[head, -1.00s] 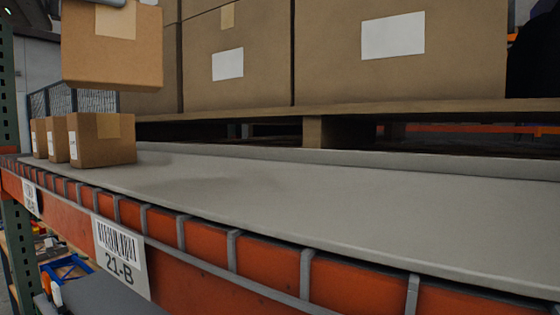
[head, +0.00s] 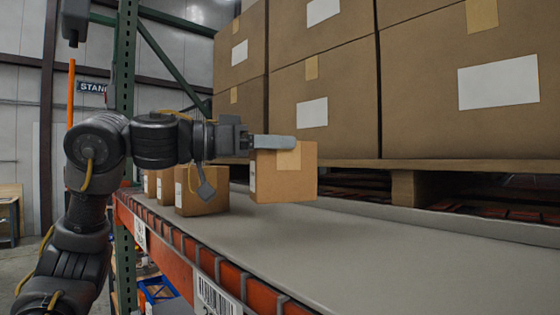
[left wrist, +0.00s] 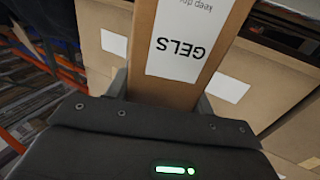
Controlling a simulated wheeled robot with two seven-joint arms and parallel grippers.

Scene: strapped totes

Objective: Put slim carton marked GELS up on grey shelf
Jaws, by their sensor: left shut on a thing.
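The slim carton marked GELS (left wrist: 190,50) fills the top middle of the left wrist view, with its white label between my gripper's fingers. In the head view the held brown carton (head: 284,178) is upright over the grey shelf (head: 330,240), right of the small cartons. My right gripper is not in view.
Several small brown cartons (head: 203,192) stand in a row on the shelf's left end. Large boxes (head: 320,115) on a wooden pallet rise behind. A green upright (head: 125,90) stands left. The shelf is clear to the right.

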